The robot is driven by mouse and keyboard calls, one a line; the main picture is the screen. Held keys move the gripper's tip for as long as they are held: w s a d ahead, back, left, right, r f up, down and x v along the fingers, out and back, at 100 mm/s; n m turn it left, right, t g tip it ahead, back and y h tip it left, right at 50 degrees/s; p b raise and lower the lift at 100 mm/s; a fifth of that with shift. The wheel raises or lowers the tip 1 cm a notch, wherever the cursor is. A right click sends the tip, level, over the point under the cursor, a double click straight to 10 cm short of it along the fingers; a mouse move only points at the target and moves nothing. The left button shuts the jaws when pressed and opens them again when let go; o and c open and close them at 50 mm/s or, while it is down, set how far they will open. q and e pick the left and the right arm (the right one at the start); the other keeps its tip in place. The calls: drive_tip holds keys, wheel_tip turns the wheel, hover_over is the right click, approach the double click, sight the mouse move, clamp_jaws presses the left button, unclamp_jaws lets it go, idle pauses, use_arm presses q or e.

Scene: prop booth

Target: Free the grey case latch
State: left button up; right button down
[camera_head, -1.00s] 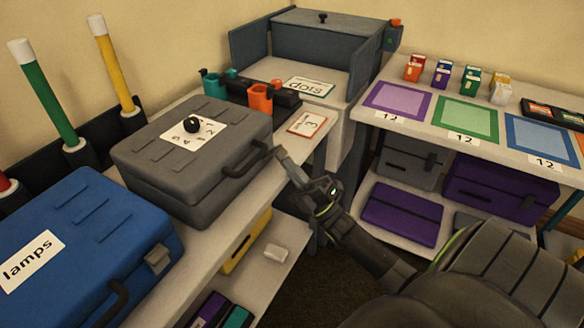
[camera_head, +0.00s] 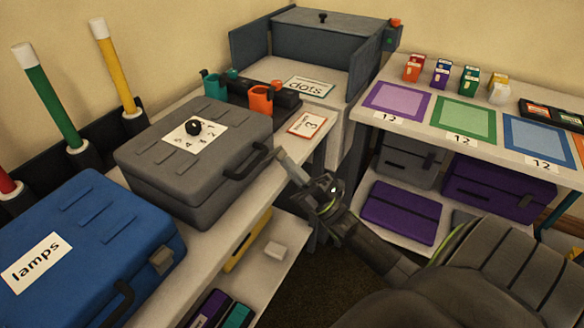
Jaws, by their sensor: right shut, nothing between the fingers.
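The grey case (camera_head: 150,157) lies closed on the left bench, with a black knob on a white numbered label (camera_head: 180,140) on its lid. Its dark handle (camera_head: 243,167) sticks out from the front side. I cannot make out the grey case's latch; it may be hidden near my fingers. My right gripper (camera_head: 281,156) is shut and empty, its tips close to the far end of the handle and the case's front. I cannot tell whether they touch. My left gripper is not in view.
A blue "lamps" case (camera_head: 95,215) with a metal latch stands nearer on the bench. Teal and orange cups (camera_head: 261,100) stand behind the grey case. A "dots" card (camera_head: 309,88) lies before a grey bin. A right shelf holds coloured mats (camera_head: 464,119) and small boxes.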

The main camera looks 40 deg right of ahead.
drive_tip(key=r+p, duration=0.1)
drive_tip(key=p, duration=0.1)
drive_tip(key=shift+r+g+p, duration=0.1)
drive_tip(key=shift+g+p, duration=0.25)
drive_tip(key=shift+g, duration=0.05)
use_arm(q)
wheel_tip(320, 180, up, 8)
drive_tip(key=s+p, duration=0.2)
drive_tip(key=p, duration=0.5)
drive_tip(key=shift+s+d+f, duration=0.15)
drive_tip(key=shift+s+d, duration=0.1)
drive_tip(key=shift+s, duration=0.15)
use_arm(e)
drive_tip(key=r+g+h, duration=0.1)
drive_tip(key=r+g, duration=0.1)
drive_tip(key=g, duration=0.1)
drive_tip(key=shift+w+a+r+h, duration=0.1)
drive_tip(key=shift+w+h, duration=0.25)
drive_tip(key=shift+h, duration=0.05)
drive_tip(key=shift+g, duration=0.3)
